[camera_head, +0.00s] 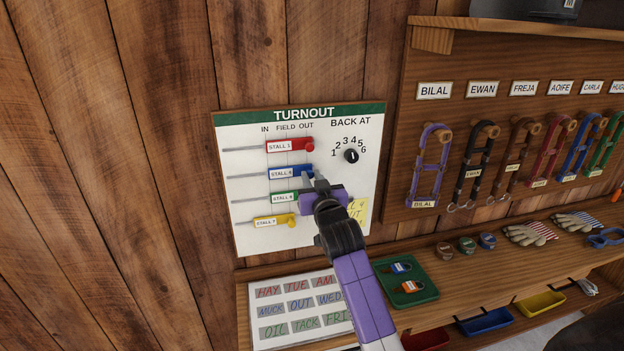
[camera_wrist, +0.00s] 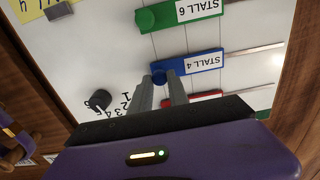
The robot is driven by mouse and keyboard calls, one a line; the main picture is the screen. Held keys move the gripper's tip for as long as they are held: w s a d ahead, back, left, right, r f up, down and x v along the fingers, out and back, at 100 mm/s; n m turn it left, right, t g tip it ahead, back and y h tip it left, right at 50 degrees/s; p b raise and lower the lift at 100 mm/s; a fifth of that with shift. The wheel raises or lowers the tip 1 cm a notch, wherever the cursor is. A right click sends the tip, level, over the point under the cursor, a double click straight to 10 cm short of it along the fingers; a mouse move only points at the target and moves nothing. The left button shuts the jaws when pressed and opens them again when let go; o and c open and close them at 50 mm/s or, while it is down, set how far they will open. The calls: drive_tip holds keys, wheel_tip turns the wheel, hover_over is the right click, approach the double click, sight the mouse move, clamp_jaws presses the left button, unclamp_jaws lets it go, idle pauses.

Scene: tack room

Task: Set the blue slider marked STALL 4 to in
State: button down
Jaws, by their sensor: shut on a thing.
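The white TURNOUT board (camera_head: 240,160) hangs on the plank wall, with columns IN, FIELD and OUT from left to right. The blue STALL 4 slider (camera_head: 284,173) is the second from the top, its knob end near the OUT column. It also shows upside down in the wrist view (camera_wrist: 200,63), with its round blue knob (camera_wrist: 158,76) at the fingertips. My gripper (camera_head: 310,177) is shut on that knob. The fingers (camera_wrist: 168,88) partly hide the knob in the wrist view, and my gripper covers it in the head view.
The red STALL 1 slider (camera_head: 285,146) lies just above, the green slider (camera_head: 284,198) just below, and the yellow one (camera_head: 270,221) lowest. A black dial (camera_head: 351,156) is to the right. The slot left of the blue slider is clear. A shelf (camera_head: 460,290) runs below.

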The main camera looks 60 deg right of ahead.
idle(0.7)
drive_tip(key=w+a+b, duration=0.3)
drive_tip(key=w+a, duration=0.1)
drive_tip(key=w, duration=0.1)
drive_tip(key=w+a+b, duration=0.2)
drive_tip(key=w, duration=0.1)
drive_tip(key=shift+a+f+b, duration=0.15)
drive_tip(key=shift+a+b, duration=0.2)
drive_tip(key=shift+a, duration=0.05)
drive_tip(key=shift+w+a+r, duration=0.2)
drive_tip(key=shift+w+a, duration=0.15)
drive_tip(key=c, duration=1.3)
unclamp_jaws()
drive_tip(key=shift+w+a, duration=0.1)
drive_tip(key=b, duration=0.2)
approach(270, 175)
drive_tip(key=a, duration=0.1)
drive_tip(key=s+a, duration=0.1)
drive_tip(key=shift+a+r, duration=0.15)
drive_tip(key=shift+a, duration=0.2)
